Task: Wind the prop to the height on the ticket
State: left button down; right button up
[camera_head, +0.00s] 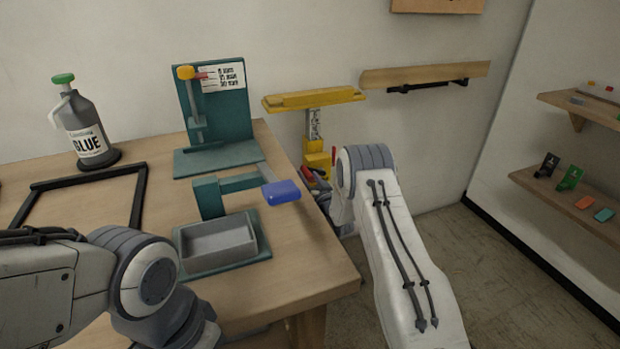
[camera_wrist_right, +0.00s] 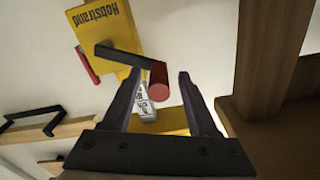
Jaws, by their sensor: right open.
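The prop is a yellow stand by the wall, with a wide yellow head (camera_head: 314,98), a marked post (camera_head: 313,123) and a yellow body (camera_head: 318,159). In the right wrist view its lettered yellow body (camera_wrist_right: 105,28) carries a dark crank arm (camera_wrist_right: 122,55) with a red grip (camera_wrist_right: 158,84). My right gripper (camera_wrist_right: 159,84) is open, its fingers either side of the red grip; contact is unclear. In the head view my right arm partly hides the crank. A white card (camera_head: 222,77) with small printed lines, possibly the ticket, is on a teal stand. My left gripper is out of view.
The wooden table (camera_head: 310,262) holds a glue bottle (camera_head: 84,125), a black frame (camera_head: 137,200), a grey tray (camera_head: 218,239) and a blue-padded lever (camera_head: 281,192). Its right edge is close to my right arm. A wooden rail (camera_head: 425,74) is on the wall; shelves (camera_head: 575,205) stand right.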

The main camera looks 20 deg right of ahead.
jog(key=shift+w, duration=0.35)
grip_shut()
jog(key=shift+d, duration=0.1)
dwell(1.1)
